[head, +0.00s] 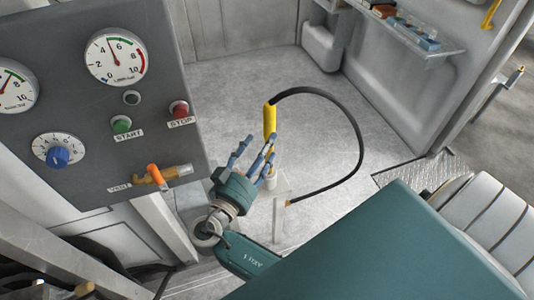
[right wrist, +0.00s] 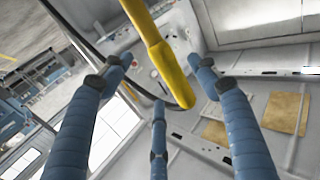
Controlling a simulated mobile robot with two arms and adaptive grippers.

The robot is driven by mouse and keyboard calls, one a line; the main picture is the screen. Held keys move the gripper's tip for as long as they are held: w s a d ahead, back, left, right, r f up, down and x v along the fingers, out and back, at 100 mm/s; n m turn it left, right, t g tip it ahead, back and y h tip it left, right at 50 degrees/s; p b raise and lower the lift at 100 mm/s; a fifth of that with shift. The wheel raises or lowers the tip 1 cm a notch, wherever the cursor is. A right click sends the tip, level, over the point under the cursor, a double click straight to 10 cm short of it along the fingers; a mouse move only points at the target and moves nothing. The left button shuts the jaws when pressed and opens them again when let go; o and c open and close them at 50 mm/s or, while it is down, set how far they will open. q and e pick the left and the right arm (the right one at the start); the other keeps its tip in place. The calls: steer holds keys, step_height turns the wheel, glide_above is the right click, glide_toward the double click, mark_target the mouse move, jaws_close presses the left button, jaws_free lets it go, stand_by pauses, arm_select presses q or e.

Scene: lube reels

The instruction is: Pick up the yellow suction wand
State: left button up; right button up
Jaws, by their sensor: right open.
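The yellow suction wand (head: 270,118) stands roughly upright in the head view, with a black hose (head: 350,135) looping from its top to the right and down. Its lower part is partly hidden behind my right gripper's fingers. My right gripper (head: 261,142) is open, with its blue fingers spread close to the wand. In the right wrist view the wand (right wrist: 163,52) comes down from the top between the spread fingers (right wrist: 156,80). I see no finger closed on it, and contact cannot be told. My left gripper is not in view.
A grey control panel (head: 60,110) with gauges, buttons and an orange-handled valve (head: 155,174) stands left of my right arm. A pale clear post (head: 279,215) is below the wand. A shelf (head: 420,45) with small items is at upper right. The grey floor (head: 220,100) behind is clear.

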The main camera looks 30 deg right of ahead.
mark_target(270, 133)
steer(key=shift+w+d, duration=0.4)
steer(key=shift+d, duration=0.05)
steer(key=shift+w+d, duration=0.2)
steer(key=shift+d, duration=0.05)
steer(key=p+x, duration=0.1)
steer(key=x, duration=0.1)
steer(key=r+p+x, duration=0.1)
steer(key=p+x, duration=0.1)
steer(key=shift+d, duration=0.15)
steer(key=shift+w+d+f, duration=0.15)
steer(key=shift+d+f, duration=0.05)
steer(key=shift+d, duration=0.05)
steer(key=c, duration=0.4)
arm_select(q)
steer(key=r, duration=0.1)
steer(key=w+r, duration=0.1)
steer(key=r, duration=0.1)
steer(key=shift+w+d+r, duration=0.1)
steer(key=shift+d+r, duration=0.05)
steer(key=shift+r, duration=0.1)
arm_select(e)
jaws_close()
